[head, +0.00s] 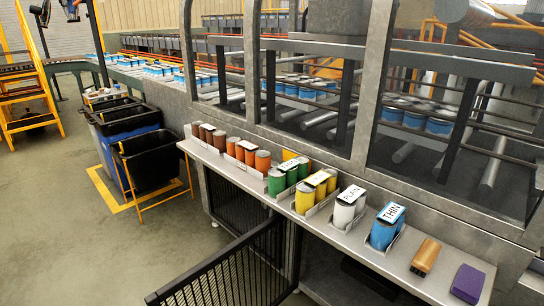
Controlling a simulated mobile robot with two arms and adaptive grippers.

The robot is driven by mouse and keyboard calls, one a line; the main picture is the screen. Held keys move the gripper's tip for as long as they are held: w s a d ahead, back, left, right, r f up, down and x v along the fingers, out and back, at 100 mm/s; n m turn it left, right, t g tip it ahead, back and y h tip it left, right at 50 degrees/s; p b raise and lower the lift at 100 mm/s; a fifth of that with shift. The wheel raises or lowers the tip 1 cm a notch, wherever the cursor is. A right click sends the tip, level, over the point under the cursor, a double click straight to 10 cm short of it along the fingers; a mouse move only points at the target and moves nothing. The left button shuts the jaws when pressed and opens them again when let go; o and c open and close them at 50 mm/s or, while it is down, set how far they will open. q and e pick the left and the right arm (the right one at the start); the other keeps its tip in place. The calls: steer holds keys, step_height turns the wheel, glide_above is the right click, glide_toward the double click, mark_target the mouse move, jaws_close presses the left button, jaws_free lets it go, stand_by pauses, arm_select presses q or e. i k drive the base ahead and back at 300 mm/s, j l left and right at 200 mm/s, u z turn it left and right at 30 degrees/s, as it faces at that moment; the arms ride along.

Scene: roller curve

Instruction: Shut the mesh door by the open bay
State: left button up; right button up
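The black mesh door (225,272) stands swung out into the aisle at the bottom centre of the head view, below the shelf. Its lower part is cut off by the picture's edge. The open bay (335,272) is the dark space under the shelf, to the right of the door. Another dark mesh panel (232,208) covers the space under the shelf to the left. Neither of my grippers shows in this view.
A metal shelf (455,262) above the bay holds several coloured cans in holders, an orange-brown block (425,257) and a purple block (468,282). Black bins (150,160) stand at left inside yellow floor marking. The concrete floor (95,245) at lower left is clear.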

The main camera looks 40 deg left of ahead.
mark_target(176, 284)
steer(key=k+j+z, duration=0.1)
steer(key=j, duration=0.35)
steer(key=k+j+z, duration=0.1)
steer(key=j, duration=0.35)
steer(key=k+j, duration=0.2)
steer(key=j, duration=0.2)
steer(key=k+j+z, duration=0.15)
steer(key=j, duration=0.3)
steer(key=k+j+z, duration=0.1)
steer(key=j, duration=0.3)
steer(key=k+j+z, duration=0.1)
steer(key=k+j, duration=0.4)
steer(key=j, duration=0.25)
steer(key=j+z, duration=0.15)
steer(key=j, duration=1.2)
